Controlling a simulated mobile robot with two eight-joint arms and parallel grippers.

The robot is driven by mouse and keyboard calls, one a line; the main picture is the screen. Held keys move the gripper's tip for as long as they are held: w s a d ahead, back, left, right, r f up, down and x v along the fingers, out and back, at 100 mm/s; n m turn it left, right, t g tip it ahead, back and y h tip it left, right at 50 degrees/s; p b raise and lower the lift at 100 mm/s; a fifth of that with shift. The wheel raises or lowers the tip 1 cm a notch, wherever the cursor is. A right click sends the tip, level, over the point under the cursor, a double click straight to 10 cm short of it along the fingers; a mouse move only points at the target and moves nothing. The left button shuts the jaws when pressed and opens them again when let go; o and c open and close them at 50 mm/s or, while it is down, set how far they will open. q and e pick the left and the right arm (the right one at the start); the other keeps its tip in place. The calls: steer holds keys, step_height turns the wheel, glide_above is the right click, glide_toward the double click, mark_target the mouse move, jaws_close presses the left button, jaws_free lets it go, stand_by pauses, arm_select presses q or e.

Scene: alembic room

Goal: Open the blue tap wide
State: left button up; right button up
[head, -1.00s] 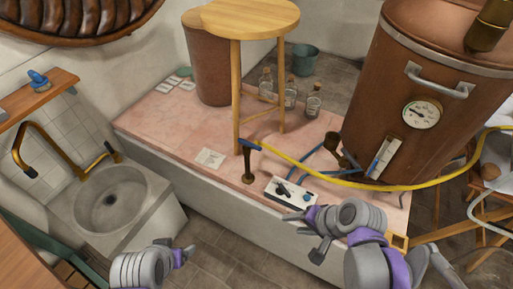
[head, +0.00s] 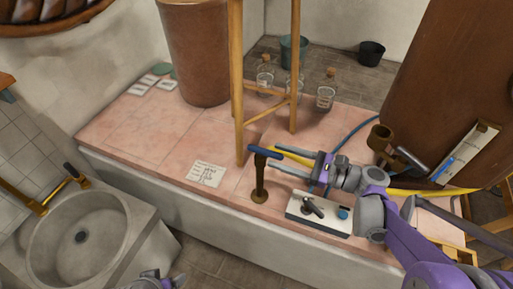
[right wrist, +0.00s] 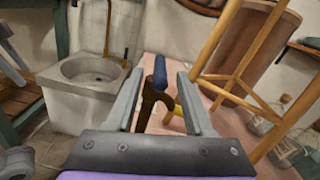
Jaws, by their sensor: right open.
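The tap with a blue lever (head: 265,154) stands upright on a brass post (head: 259,185) near the front edge of the pink tiled counter. In the right wrist view its blue lever (right wrist: 160,70) shows between my fingers, and its brass body (right wrist: 149,100) is below. My right gripper (head: 276,161) is open just right of the tap and points at it. In the wrist view the fingers (right wrist: 160,80) lie on both sides of the tap, with gaps showing. My left gripper (head: 160,280) is barely in view at the bottom edge; its fingers cannot be made out clearly.
A white switch box (head: 318,214) sits right of the tap, under my right arm. A wooden stool (head: 237,90) stands behind it. A paper note (head: 207,174) lies left. A copper boiler (head: 440,100) stands right.

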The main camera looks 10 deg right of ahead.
mark_target(257, 147)
steer(key=b+x, duration=0.1)
steer(key=x, duration=0.6)
jaws_close()
